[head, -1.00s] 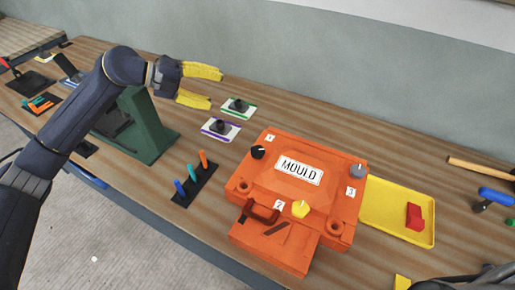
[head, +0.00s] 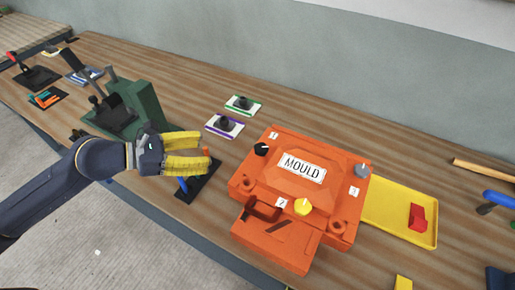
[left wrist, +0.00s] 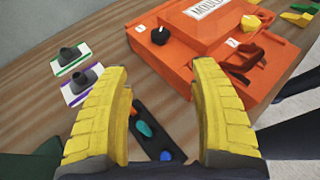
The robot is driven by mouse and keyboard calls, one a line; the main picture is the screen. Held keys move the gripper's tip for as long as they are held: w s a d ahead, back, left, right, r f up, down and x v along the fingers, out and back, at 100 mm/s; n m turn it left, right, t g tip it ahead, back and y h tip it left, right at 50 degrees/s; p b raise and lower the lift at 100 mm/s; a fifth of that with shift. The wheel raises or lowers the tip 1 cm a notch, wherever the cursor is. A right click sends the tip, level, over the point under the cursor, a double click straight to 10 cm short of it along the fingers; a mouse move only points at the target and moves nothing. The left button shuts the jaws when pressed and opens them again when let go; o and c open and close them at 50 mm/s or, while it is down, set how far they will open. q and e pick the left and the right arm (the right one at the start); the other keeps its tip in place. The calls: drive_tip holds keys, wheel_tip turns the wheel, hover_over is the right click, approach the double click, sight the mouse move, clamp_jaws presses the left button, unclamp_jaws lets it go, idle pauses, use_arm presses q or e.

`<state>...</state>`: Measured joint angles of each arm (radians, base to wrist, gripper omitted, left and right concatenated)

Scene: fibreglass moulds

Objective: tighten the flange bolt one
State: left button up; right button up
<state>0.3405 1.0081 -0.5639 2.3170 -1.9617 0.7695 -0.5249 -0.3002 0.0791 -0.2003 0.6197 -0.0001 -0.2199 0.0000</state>
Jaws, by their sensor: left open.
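The orange mould (head: 250,180) sits on the wooden bench, with a white MOULD plate on its lid. Flange bolt one is the black knob (head: 261,149) at its upper left corner beside the label 1; it also shows in the left wrist view (left wrist: 161,36). A yellow knob (head: 303,206) and a grey knob (head: 362,170) stand at labels 2 and 3. My left gripper (head: 207,155), with yellow ribbed fingers, is open and empty over the peg rack, left of the mould and apart from the black knob. My right gripper is not seen.
A black rack (head: 206,190) with coloured pegs lies under my left gripper, partly hidden. Two small pads with black knobs, green-edged (head: 243,104) and purple-edged (head: 224,126), lie behind. A yellow tray (head: 395,205) holds a red block. A green stand (head: 148,103) is at left.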

sight(255, 149)
use_arm(q)
drive_tip(key=x, duration=1.7)
drive_tip(key=shift+d, duration=0.15)
clamp_jaws()
